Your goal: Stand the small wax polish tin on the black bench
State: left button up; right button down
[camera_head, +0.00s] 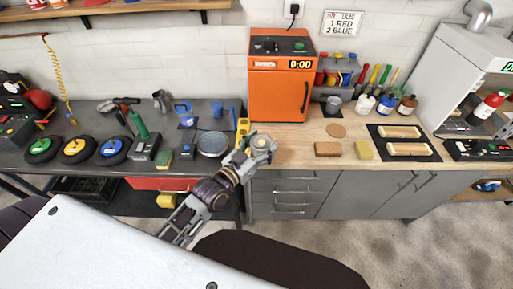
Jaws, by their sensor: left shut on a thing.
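My left gripper (257,149) is over the front left edge of the wooden worktop, near its join with the black bench (92,163). It is shut on a small pale round thing that looks like the wax polish tin (263,142); the fingers hide part of it, and its label cannot be read. The black bench is left of the gripper. A wide grey round pan or tin (212,144) lies on the bench's right end. My right gripper is not in view.
A yellow level (243,127) and a blue-marked tin (187,151) are near the bench's right end. An orange oven (279,85) stands behind the gripper.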

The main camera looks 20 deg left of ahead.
pick_arm(q)
jog(key=d+r+m+g+h, duration=0.3)
jog(key=d+r, duration=0.4)
jog(key=r, duration=0.4)
jog(key=shift+s+d+m+h, duration=0.3)
jog(key=shift+m+h, duration=0.2)
jog(key=shift+h, duration=0.7)
